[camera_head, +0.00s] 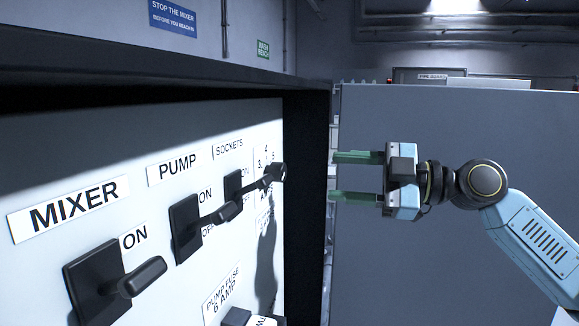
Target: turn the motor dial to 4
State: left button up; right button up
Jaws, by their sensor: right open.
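The motor dial (278,172) is a small dark knob at the right end of the white panel, seen at a steep angle. Numbers are printed above and left of it, with 3, 4 and 5 partly readable. I cannot tell which number it points to. My right gripper (358,176) is to the right of the dial, apart from it. Its two green fingers point left toward the panel, one above the other, open with nothing between them. My left gripper is not in view.
The panel also carries black levers labelled MIXER (114,283), PUMP (203,220) and SOCKETS (245,185). A PUMP FUSE label (222,292) is below. A dark cabinet frame (306,180) edges the panel on the right. A large grey surface (450,260) stands behind my right arm.

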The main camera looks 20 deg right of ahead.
aim_at(284, 172)
jog(key=p+x, duration=0.3)
jog(key=x, duration=0.6)
jog(key=shift+r, duration=0.1)
jog(key=shift+w+a, duration=0.2)
jog(key=shift+a, duration=0.2)
jog(key=c, duration=1)
